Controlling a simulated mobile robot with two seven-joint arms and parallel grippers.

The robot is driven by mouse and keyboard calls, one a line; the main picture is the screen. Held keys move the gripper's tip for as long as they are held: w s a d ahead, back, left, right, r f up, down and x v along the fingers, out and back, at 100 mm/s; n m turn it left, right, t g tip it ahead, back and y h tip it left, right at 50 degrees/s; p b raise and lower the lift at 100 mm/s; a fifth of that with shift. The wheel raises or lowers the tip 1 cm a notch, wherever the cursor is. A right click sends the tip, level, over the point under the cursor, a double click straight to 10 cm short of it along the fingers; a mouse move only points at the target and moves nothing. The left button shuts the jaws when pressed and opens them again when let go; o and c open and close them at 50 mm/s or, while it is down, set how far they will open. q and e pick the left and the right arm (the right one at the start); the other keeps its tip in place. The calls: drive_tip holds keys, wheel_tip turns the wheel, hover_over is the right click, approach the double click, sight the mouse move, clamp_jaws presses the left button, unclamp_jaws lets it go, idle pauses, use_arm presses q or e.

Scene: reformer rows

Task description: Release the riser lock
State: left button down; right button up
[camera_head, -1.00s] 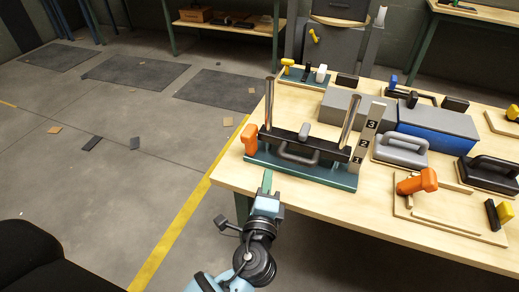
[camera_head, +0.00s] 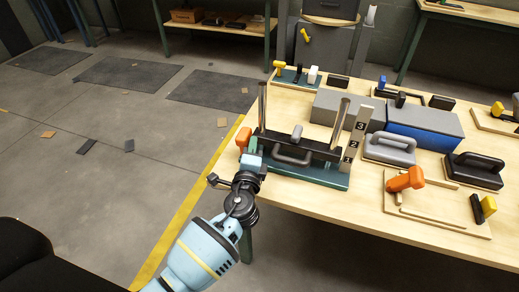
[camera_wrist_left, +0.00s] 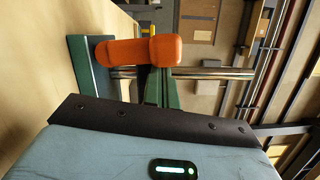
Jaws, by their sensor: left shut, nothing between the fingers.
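The orange lock handle (camera_head: 243,138) is at the left end of the riser fixture, beside its left post. It also shows in the left wrist view (camera_wrist_left: 140,51), large and just beyond my fingers. The fixture has a teal base (camera_head: 325,179), two upright metal posts and a black crossbar (camera_head: 318,149) low on them. A strip with numbers (camera_head: 354,138) stands at its right. My left gripper (camera_head: 249,155) is at the orange handle, shut and empty. In the wrist view its green fingertips (camera_wrist_left: 159,80) reach the handle; contact is unclear. My right gripper is not in view.
Grey and blue boxes (camera_head: 425,140) and grey and black handled blocks stand to the right on the wooden table (camera_head: 340,225). Another orange handle (camera_head: 405,180) lies on a wooden board at the front right. Open floor lies left of the table.

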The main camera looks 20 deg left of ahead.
sight(239, 142)
use_arm(q)
drive_tip(key=shift+a, duration=0.1)
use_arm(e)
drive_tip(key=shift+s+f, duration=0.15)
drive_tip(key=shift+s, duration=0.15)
use_arm(q)
drive_tip(key=shift+a+r+n, duration=0.1)
drive_tip(key=shift+a+n, duration=0.1)
drive_tip(key=shift+n, duration=0.3)
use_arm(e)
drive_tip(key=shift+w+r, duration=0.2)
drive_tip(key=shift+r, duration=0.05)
